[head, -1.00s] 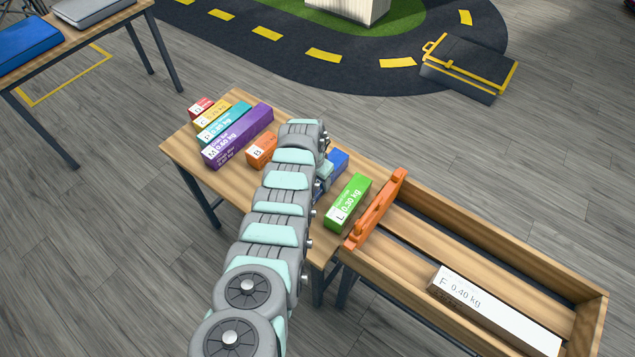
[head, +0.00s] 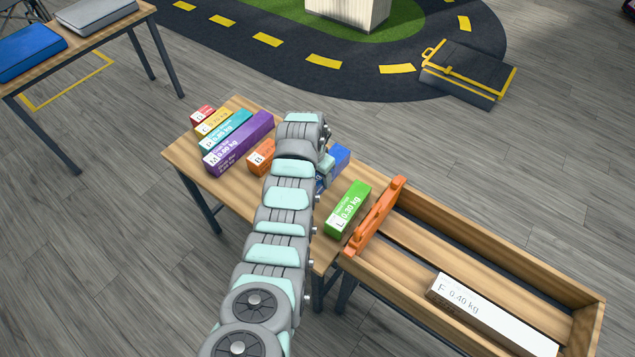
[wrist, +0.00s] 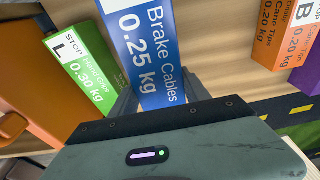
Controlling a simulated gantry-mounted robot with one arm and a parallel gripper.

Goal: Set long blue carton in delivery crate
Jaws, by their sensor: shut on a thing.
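The long blue carton (head: 337,160) is mostly hidden behind my arm in the head view. In the wrist view the blue carton (wrist: 146,45) reads "Brake Cables 0.25 kg". My gripper (wrist: 152,98) is shut on it, with a finger along each side. The carton is at the table; I cannot tell whether it touches the top. The delivery crate (head: 480,237) is the long wooden box at the lower right, with an orange handle piece (head: 376,217) at its near left end. A white carton (head: 490,315) marked F 0.40 kg lies inside it.
A green carton (head: 348,208) stands between the blue carton and the crate. An orange carton (head: 262,156), a purple carton (head: 238,143) and several others lie at the table's left. The crate's back part (head: 455,246) is free.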

